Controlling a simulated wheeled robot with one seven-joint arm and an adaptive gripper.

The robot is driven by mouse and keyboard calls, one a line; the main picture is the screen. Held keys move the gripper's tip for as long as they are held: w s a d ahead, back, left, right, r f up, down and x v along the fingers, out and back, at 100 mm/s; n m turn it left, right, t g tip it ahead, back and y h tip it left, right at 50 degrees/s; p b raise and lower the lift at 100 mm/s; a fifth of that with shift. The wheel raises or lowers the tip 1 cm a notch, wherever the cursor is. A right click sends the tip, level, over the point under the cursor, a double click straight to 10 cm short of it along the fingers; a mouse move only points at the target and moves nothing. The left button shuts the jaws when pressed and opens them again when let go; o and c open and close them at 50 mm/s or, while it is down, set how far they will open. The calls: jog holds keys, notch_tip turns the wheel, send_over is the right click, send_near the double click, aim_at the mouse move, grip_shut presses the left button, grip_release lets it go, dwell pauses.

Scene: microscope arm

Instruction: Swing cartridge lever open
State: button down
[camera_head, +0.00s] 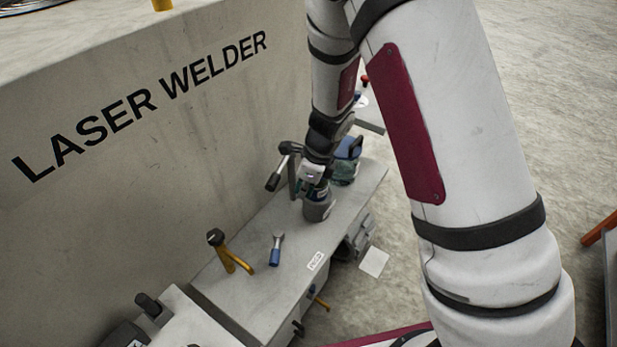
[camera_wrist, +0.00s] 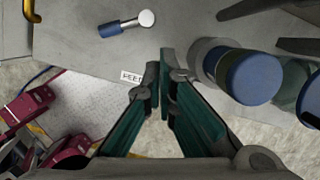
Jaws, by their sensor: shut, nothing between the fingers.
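My gripper (camera_head: 316,190) hangs low over the far part of the grey bench. In the wrist view its teal fingers (camera_wrist: 166,76) are together with nothing between them. A dark jointed arm with a grey handle end (camera_head: 274,181) rises left of my gripper. I cannot tell which part is the cartridge lever.
A blue-handled tool (camera_head: 276,249) and a yellow bracket with a dark knob (camera_head: 232,258) are on the bench (camera_head: 254,288). A label (camera_head: 316,261) lies near its edge. A blue and green object (camera_head: 346,160) stands beyond my gripper. The laser welder wall (camera_head: 180,130) borders the left.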

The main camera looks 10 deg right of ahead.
aim_at(281, 168)
jog(key=shift+w+a+r+p, duration=0.1)
jog(key=shift+w+a+r, duration=0.15)
jog(key=shift+a, duration=0.3)
jog(key=shift+w+a+r+p, duration=0.15)
jog(key=shift+w+a, duration=0.2)
jog(key=shift+a, duration=0.25)
jog(key=shift+w+a+r+p, duration=0.1)
jog(key=shift+w+a+r, duration=0.15)
jog(key=shift+a, duration=0.3)
jog(key=shift+w+a, duration=0.3)
jog(key=shift+a, duration=0.65)
